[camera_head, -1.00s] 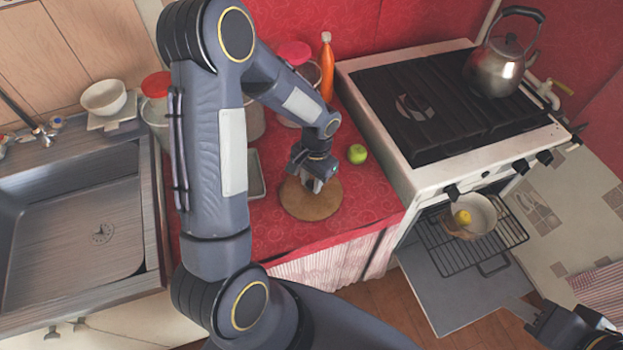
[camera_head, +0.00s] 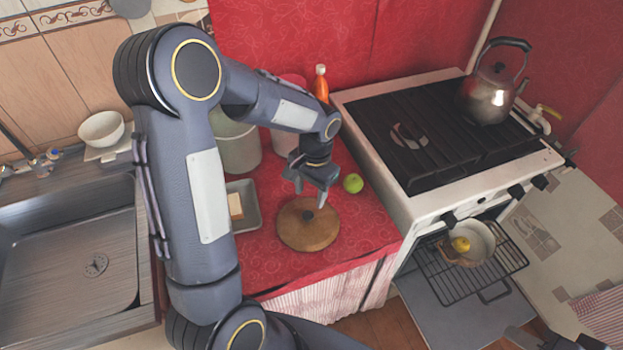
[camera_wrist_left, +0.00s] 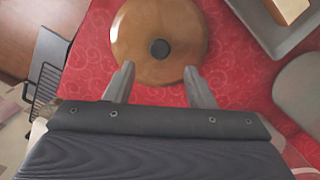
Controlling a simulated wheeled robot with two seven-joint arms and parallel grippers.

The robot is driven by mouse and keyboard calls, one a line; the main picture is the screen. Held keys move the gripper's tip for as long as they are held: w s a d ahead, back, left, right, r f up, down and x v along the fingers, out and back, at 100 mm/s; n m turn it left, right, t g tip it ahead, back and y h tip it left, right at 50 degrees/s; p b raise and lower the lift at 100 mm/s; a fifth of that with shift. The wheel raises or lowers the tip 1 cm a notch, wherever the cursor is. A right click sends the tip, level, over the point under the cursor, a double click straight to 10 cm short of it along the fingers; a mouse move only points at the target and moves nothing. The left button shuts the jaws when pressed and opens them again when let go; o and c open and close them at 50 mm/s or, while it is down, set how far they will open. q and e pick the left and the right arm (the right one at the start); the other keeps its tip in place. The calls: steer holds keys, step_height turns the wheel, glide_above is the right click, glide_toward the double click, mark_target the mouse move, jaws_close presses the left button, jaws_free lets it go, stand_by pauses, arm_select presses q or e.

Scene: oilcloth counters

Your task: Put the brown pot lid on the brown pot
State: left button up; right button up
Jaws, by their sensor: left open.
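The brown pot lid (camera_head: 300,234) is a round brown disc with a dark knob (camera_head: 308,215), lying level near the front of the red counter. It also shows in the left wrist view (camera_wrist_left: 160,22), with the knob facing up. My left gripper (camera_head: 309,192) is open and empty, just behind and above the lid. In the left wrist view its fingers (camera_wrist_left: 160,78) are apart and clear of the knob. Only a tip of my right gripper (camera_head: 522,337) shows at the bottom right.
A tray (camera_head: 251,187) with a pale block and a pale green pot (camera_head: 240,150) stand left of the lid. A green apple (camera_head: 353,183) and an orange bottle (camera_head: 321,85) are behind it. The stove (camera_head: 400,200) with a kettle (camera_head: 488,97) stands right, its oven open.

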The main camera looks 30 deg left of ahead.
arm_select(q)
steer(key=s+r+n+t+h, duration=0.25)
steer(key=s+r, duration=0.55)
steer(key=r, duration=0.4)
steer(key=s+d+r+n+t+h, duration=0.1)
steer(key=s+d+t, duration=0.3)
steer(key=s, duration=0.6)
steer(key=shift+r, duration=0.35)
steer(key=shift+n+t+h, duration=0.25)
